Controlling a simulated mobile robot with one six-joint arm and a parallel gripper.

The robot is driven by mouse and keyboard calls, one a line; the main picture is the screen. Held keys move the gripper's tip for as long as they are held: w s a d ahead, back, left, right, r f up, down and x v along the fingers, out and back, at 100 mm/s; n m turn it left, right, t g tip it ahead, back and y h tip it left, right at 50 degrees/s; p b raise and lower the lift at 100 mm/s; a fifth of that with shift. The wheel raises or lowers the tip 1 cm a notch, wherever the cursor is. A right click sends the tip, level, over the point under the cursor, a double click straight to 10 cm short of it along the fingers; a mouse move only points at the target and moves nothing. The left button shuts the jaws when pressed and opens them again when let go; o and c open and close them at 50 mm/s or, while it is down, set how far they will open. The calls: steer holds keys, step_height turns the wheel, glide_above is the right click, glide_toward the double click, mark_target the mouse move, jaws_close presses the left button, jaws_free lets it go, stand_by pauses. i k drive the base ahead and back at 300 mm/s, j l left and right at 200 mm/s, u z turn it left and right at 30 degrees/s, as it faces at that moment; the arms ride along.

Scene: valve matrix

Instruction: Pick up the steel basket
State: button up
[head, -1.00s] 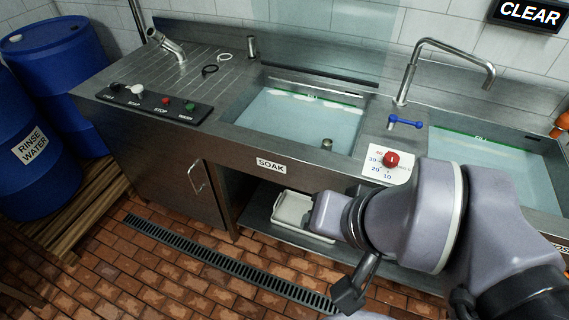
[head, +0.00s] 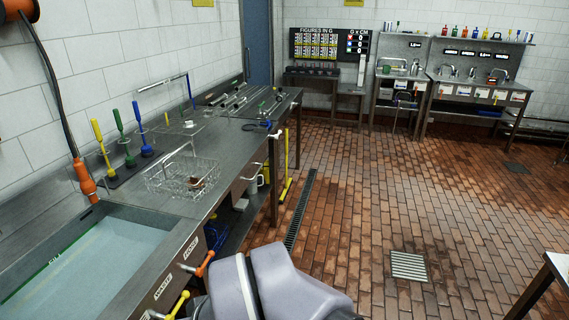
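The steel basket (head: 168,183) is a wire basket with a tall handle loop, standing on the steel counter at left in the head view. A small brown thing (head: 197,182) shows at its right side; I cannot tell what it is. My arm shows at the bottom middle, in front of the counter's edge and nearer than the basket. My gripper is out of the picture, so its fingers are hidden.
A water-filled sink (head: 85,268) lies left of the basket. Colored-handled tools (head: 127,143) stand behind it. An orange-handled valve (head: 204,264) sticks out from the counter front. The brick floor (head: 350,190) to the right is mostly open, with a grate (head: 408,266).

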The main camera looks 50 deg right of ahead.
mark_target(171, 155)
steer(key=z, duration=0.6)
steer(key=i+u, duration=0.15)
steer(key=i, duration=0.35)
steer(key=i+l+u, duration=0.15)
steer(key=i, duration=0.35)
steer(key=i+l+u, duration=0.15)
steer(key=i, duration=0.35)
